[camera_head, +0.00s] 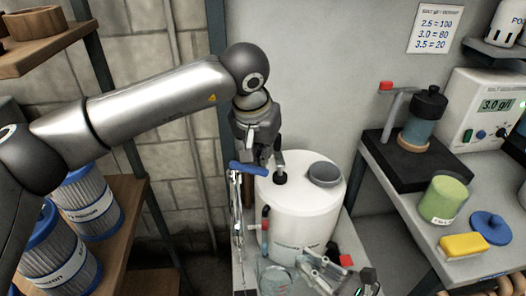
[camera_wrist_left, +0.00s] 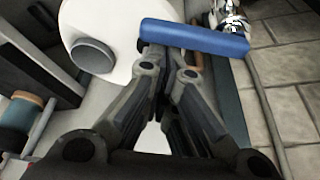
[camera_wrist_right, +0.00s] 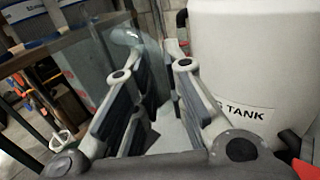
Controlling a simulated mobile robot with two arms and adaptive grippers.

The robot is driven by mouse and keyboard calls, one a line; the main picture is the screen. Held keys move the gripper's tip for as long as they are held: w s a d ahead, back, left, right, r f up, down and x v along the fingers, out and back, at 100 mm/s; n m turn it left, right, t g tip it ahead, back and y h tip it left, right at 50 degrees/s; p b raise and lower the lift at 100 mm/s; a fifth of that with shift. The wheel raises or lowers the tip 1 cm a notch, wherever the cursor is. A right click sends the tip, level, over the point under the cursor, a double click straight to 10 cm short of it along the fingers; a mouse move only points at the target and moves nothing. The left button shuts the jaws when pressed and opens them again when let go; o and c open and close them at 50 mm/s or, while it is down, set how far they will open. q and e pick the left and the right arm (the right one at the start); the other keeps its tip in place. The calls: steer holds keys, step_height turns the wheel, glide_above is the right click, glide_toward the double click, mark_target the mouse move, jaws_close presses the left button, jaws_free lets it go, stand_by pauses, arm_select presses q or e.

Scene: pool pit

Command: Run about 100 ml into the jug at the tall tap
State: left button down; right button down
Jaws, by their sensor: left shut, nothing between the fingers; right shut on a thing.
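The tall tap (camera_head: 237,212) is a slim chrome fitting at the left of the white tank, with a blue lever (camera_head: 246,169) on top. The lever crosses the left wrist view (camera_wrist_left: 195,38), with chrome (camera_wrist_left: 230,14) behind it. My left gripper (camera_head: 266,166) is shut and empty, its fingertips close against the lever; contact is unclear. The clear glass jug (camera_head: 274,281) stands low at the tank's front, below the tap. My right gripper (camera_head: 303,268) is shut on it; the glass also shows in the right wrist view (camera_wrist_right: 152,62). Its water level cannot be read.
The white tank (camera_head: 305,215) with a grey cap (camera_head: 325,174) stands behind the jug. A smaller red-handled tap (camera_head: 265,238) is on its front left. The right bench holds a green cup (camera_head: 444,199), yellow sponge (camera_head: 463,245) and meter (camera_head: 488,108). Filter cartridges (camera_head: 88,200) stand left.

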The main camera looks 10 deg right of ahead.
mark_target(262, 169)
arm_select(q)
steer(key=shift+s, duration=0.15)
steer(key=shift+s+a+m, duration=0.2)
steer(key=shift+s+a, duration=0.1)
steer(key=shift+s, duration=0.5)
steer(key=shift+s+a+m, duration=0.2)
steer(key=shift+s+a, duration=0.05)
steer(key=shift+s, duration=0.55)
steer(key=shift+s+a, duration=1.05)
steer(key=shift+a, duration=0.25)
steer(key=shift+w, duration=0.1)
